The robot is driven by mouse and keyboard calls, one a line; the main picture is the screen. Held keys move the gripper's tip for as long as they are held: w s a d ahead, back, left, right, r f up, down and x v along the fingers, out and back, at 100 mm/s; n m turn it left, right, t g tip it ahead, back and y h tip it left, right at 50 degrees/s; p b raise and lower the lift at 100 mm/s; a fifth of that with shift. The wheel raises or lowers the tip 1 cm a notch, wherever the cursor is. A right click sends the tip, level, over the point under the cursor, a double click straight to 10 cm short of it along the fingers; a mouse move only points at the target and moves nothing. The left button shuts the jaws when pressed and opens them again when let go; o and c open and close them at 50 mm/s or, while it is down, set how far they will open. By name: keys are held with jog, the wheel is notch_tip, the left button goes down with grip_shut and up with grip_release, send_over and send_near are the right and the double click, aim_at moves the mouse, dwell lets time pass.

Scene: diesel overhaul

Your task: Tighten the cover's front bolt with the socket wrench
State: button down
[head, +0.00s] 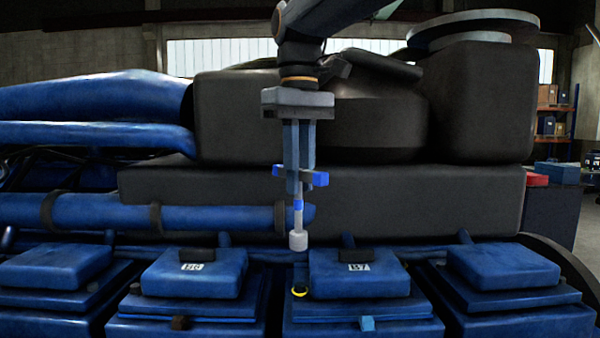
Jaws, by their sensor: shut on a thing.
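My gripper (300,183) hangs pointing down in the middle of the head view. It is shut on the socket wrench, which has a blue cross handle and a pale shaft; its light grey socket (298,241) points down. The socket appears above the gap between two blue covers, marked B6 (195,285) and B7 (350,285). It looks apart from both. I cannot tell which is the task's bolt.
A yellow-rimmed dark round part (299,291) sits at the B7 cover's left edge. More blue covers stand at far left (55,266) and right (500,266). A large dark engine body (420,200) and blue pipes (90,215) rise behind the wrench.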

aim_at(300, 232)
jog(key=n, duration=0.6)
jog(key=shift+f, duration=0.25)
jog(key=n, duration=0.3)
jog(key=f+n, duration=0.1)
jog(key=n, duration=0.7)
jog(key=f+n, duration=0.1)
jog(key=n, duration=0.6)
jog(key=f+n, duration=0.1)
jog(key=n, duration=0.2)
jog(key=shift+f+n, duration=0.35)
jog(key=shift+n, duration=0.15)
jog(key=shift+f+b, duration=0.8)
jog(key=shift+f, duration=0.45)
jog(key=shift+w, duration=0.15)
